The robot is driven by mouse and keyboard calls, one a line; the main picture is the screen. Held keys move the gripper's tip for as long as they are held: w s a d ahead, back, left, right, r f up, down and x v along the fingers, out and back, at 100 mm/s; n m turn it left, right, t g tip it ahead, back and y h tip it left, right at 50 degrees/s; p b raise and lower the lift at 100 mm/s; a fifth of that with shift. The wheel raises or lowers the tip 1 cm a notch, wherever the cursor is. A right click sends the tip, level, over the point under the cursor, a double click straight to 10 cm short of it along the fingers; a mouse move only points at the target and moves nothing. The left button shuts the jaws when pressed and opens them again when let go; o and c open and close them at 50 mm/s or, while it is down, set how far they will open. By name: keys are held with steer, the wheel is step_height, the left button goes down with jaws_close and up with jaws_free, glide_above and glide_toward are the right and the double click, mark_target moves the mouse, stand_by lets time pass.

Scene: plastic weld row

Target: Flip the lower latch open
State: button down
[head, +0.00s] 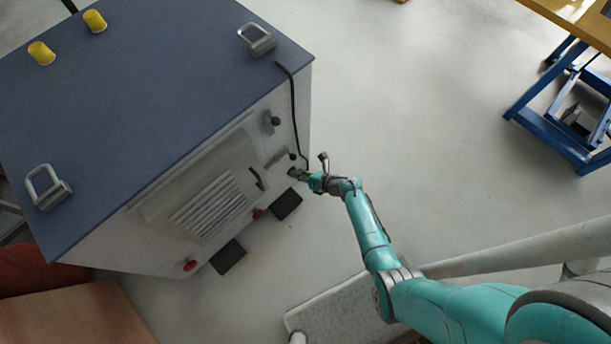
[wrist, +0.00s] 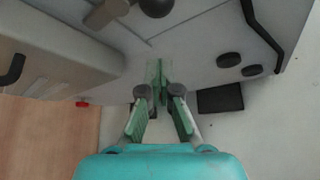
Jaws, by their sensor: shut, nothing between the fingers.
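On the cabinet's front, a latch with a grey lever and dark ball knob shows at the top edge of the wrist view (wrist: 153,5), partly cut off. It appears to be the lower latch, whose dark knob is small in the head view (head: 292,157). Another dark-knobbed latch (head: 270,122) sits higher on the same face. My gripper (wrist: 160,80) is shut and empty, its green fingertips together in front of the cabinet face, below the knob in the wrist view. In the head view my gripper (head: 295,174) covers part of the face; whether it touches is unclear.
The cabinet (head: 140,90) has a blue top. A louvred panel (head: 208,205) with a black handle (head: 257,180) lies left of my gripper. A black cable (head: 294,110) runs down the right edge. Two dark round fittings (wrist: 228,60) sit low right.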

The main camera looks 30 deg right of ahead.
mark_target(280, 161)
steer(key=shift+w+d+r, duration=0.25)
steer(key=shift+w+r, duration=0.4)
steer(key=shift+w, duration=0.05)
steer(key=shift+w+d+r, duration=0.25)
steer(key=shift+w+r, duration=0.4)
